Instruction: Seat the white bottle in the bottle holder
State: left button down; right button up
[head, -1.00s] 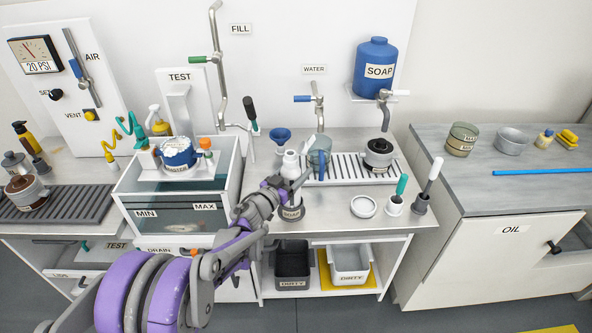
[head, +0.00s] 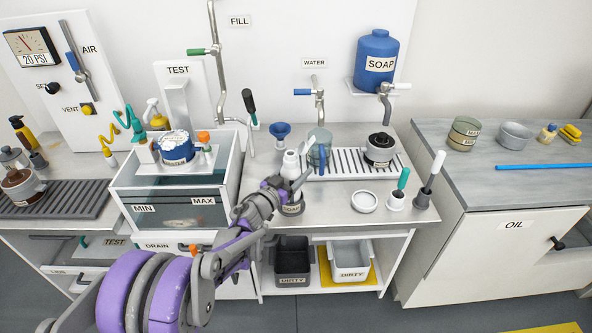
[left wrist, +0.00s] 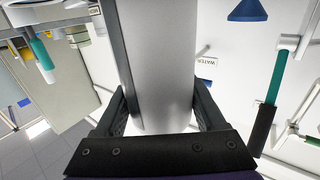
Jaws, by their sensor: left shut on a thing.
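The white bottle (head: 290,162) stands upright at the front of the sink counter in the head view, its lower part hidden behind my left gripper (head: 291,186). In the left wrist view my left gripper (left wrist: 160,115) is shut on a pale smooth cylinder, the bottle's body (left wrist: 165,60), with a finger on each side. A dark round holder with a label reading SOAP (head: 292,210) shows just below the gripper; it looks like the bottle holder. The arm hides much of it, so I cannot tell whether the bottle is inside it. My right gripper is not in view.
A clear mug (head: 320,148) and a blue funnel (head: 281,131) are close behind the bottle. A white dish (head: 364,202) and brush holders (head: 396,201) stand to the right. The water tank (head: 228,178) is to the left. Two dirty bins (head: 292,262) are below.

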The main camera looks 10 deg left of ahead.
pick_arm(q)
jog(key=shift+f+b, duration=0.35)
jog(key=shift+f, duration=0.1)
grip_release()
jog(key=v, duration=1)
jog(key=shift+s+a, duration=0.2)
jog(key=shift+s, duration=0.15)
